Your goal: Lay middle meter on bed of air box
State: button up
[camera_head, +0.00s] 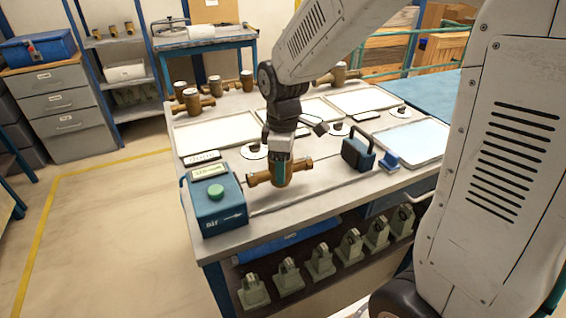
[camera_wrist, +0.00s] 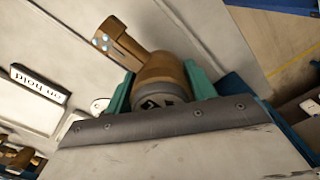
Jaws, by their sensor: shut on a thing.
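My gripper (camera_head: 282,168) is shut on a brass meter (camera_head: 259,179), over the front of the bench. In the wrist view the meter (camera_wrist: 158,72) sits between the teal fingers (camera_wrist: 160,92), its dark round face toward the camera and one pipe end pointing up left. The blue air box (camera_head: 231,216), with a green button and an "air" arrow, stands just left of the meter. A dark blue block with a handle (camera_head: 357,155) stands to the right. The bed is hard to make out, and I cannot tell whether the meter touches it.
White trays (camera_head: 217,134) lie on the bench, with more brass meters (camera_head: 191,101) at the back. Round white discs and dark label plates lie between. A small blue stand (camera_head: 390,161) is at the right.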

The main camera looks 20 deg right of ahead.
jog(key=shift+f, duration=0.25)
jog(key=shift+f, duration=0.35)
jog(key=shift+f, duration=0.15)
jog(key=o, duration=2)
jog(key=shift+r, duration=3.5)
